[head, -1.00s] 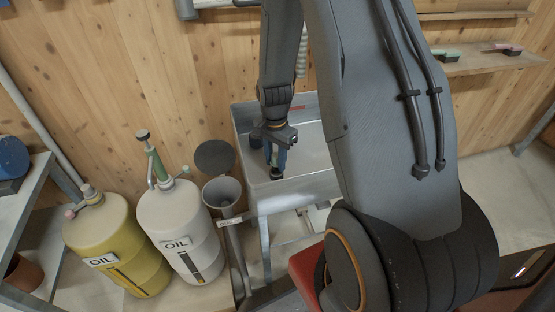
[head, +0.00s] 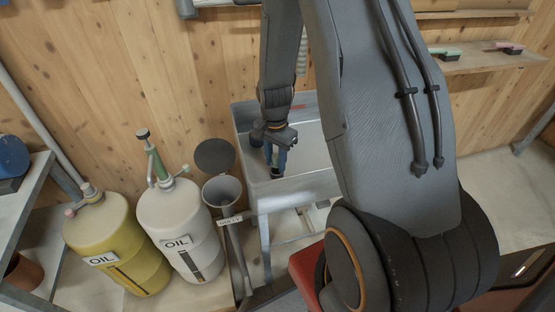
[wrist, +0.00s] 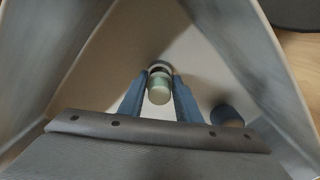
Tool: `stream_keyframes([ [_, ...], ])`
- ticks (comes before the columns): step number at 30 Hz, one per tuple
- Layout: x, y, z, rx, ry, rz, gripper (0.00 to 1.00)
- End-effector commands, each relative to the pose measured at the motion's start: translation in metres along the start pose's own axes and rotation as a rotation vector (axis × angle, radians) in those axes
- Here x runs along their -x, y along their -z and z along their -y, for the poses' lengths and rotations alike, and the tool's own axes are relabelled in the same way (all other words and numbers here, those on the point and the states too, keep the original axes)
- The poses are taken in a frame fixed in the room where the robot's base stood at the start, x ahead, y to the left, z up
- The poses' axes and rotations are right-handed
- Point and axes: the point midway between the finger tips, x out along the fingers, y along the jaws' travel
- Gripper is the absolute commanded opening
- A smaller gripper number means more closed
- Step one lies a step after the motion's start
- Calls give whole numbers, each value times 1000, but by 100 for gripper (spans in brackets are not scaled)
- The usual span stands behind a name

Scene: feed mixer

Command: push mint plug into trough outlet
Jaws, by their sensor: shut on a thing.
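The mint plug (wrist: 159,92) stands between the two blue fingers of my gripper (wrist: 160,95) in the wrist view. My gripper is shut on it. In the head view my gripper (head: 275,163) points down inside the grey metal trough (head: 310,160), near its front left. A pale ring with a dark opening (wrist: 160,67) shows right at the far end of the plug in the wrist view; it looks like the trough outlet. How deep the plug sits in it, if at all, I cannot tell.
A dark round-ended object (wrist: 227,116) lies in the trough to the right of my fingers. Left of the trough are a grey funnel (head: 222,191), a white oil can (head: 180,230) and a yellow oil can (head: 115,240). Trough walls rise close around my gripper.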

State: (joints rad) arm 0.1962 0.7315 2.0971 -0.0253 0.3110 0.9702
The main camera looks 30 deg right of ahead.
Motion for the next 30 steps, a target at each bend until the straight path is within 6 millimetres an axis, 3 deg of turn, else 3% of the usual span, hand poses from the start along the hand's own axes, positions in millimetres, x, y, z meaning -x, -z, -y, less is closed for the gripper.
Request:
stream_keyframes([
  [18, -15, 0, 0, 0, -1, 1, 8],
  [19, -15, 0, 0, 0, -1, 1, 32],
  [22, -14, 0, 0, 0, -1, 1, 49],
  [30, -14, 0, 0, 0, -1, 1, 52],
])
